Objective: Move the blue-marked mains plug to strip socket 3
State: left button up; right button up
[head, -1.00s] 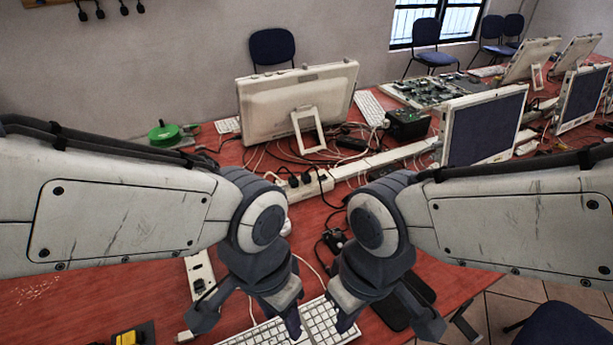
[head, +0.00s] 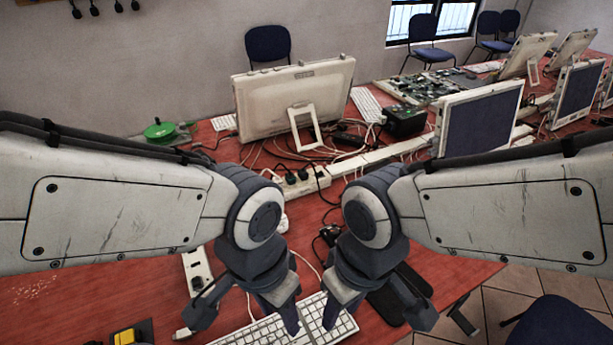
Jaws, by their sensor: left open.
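A white power strip (head: 308,184) with black plugs (head: 290,177) in it lies mid-table behind my grippers. Another white socket strip (head: 196,268) lies at the left, partly hidden by my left arm. I cannot make out a blue mark on any plug, nor the socket numbers. My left gripper (head: 244,318) is open, its fingers spread above the white keyboard's left side and the table. My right gripper (head: 378,314) also has its fingers spread, with nothing seen between them, over the keyboard's right end and a black pad.
A white keyboard (head: 290,328) lies in front. Tangled cables (head: 275,155) run around the strip and below the monitor (head: 293,97). A green reel (head: 160,131) stands at the back left, and a yellow-black item (head: 124,337) at the front left. Bare red table shows at left.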

jog(key=w+a+f+m+t+b, duration=0.1)
jog(key=w+a+t, duration=0.1)
jog(key=w, duration=0.5)
jog(key=w+a+f+t, duration=0.1)
jog(key=w+a+f, duration=0.1)
jog(key=w, duration=0.5)
jog(key=t+y+b, duration=0.3)
jog(key=t+y, duration=0.2)
jog(key=t, duration=0.4)
send_near(304, 173)
jog(key=shift+m, duration=0.3)
jog(key=x, duration=1)
jog(key=shift+w+p, duration=0.15)
jog(key=shift+p, duration=0.25)
grip_shut()
